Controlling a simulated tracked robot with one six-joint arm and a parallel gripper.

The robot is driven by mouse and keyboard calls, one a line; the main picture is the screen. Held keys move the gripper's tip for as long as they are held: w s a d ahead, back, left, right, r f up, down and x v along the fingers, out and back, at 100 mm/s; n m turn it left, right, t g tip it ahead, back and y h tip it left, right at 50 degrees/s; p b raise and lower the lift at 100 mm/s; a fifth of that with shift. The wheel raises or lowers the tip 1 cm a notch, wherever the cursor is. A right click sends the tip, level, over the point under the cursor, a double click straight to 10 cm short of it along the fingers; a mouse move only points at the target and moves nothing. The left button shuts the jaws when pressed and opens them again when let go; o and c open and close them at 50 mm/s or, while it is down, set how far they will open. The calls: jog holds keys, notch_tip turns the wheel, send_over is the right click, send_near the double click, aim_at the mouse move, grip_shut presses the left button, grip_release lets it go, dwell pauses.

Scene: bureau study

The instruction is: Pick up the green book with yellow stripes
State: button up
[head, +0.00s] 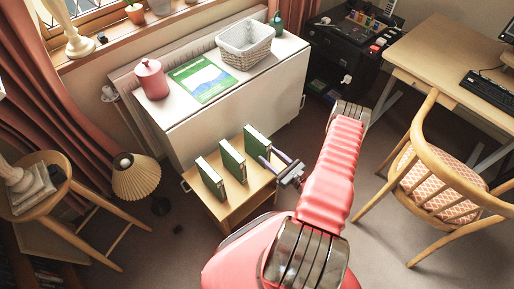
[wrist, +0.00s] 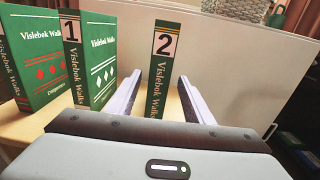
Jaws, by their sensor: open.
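Three green books stand upright on a small wooden table (head: 259,188): a left book (head: 210,178), a middle book (head: 232,161) and a right book (head: 256,141). In the wrist view the left book (wrist: 38,55) has red diamonds on its cover.
A white cabinet (head: 240,105) stands close behind the table, with a green-and-white flat item (head: 203,78), a red canister (head: 152,79) and a basket (head: 246,43) on top. A lamp (head: 137,176) is left; a wooden chair (head: 435,178) is right.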

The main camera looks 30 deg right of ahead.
aim_at(261, 149)
jog(key=shift+w, duration=0.15)
jog(key=shift+w+a, duration=0.2)
jog(key=shift+w, duration=0.65)
jog(key=shift+w+a, duration=0.15)
jog(key=shift+w, duration=0.65)
jog(key=shift+w+a, duration=0.2)
jog(key=shift+w, duration=0.65)
jog(key=shift+c, duration=0.5)
grip_shut()
jog(key=shift+r, duration=0.1)
